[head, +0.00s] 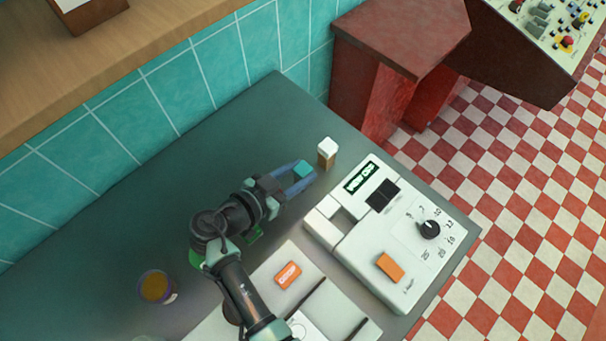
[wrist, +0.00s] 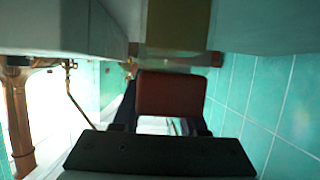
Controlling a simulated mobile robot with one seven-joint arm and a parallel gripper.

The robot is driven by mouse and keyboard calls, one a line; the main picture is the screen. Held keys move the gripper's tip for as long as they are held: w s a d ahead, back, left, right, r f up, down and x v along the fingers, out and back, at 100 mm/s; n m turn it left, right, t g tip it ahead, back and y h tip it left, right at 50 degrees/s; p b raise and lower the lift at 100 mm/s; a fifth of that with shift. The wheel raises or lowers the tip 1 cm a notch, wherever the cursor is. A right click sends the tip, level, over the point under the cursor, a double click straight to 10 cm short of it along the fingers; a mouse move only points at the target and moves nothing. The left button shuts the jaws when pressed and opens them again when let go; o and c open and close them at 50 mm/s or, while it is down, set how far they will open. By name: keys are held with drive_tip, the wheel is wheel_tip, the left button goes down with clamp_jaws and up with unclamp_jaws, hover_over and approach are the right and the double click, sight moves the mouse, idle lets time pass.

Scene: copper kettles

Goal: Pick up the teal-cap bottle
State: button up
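A teal cap (head: 303,169) shows in the head view between the blue fingers of my gripper (head: 300,174), close to their tips. The body of the teal-cap bottle is hidden by the fingers. I cannot tell whether the fingers press on it or only stand around it. In the wrist view, a plain reddish-brown block shape (wrist: 172,93) fills the middle beyond the dark gripper body; I cannot tell what it is.
A white-capped bottle with a brown body (head: 327,154) stands just beyond my fingertips. A white device with a dial (head: 385,235) is to the right. A purple-rimmed jar (head: 156,287) stands at the lower left. The grey-green counter (head: 150,215) is clear toward the tiled wall.

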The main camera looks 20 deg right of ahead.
clamp_jaws()
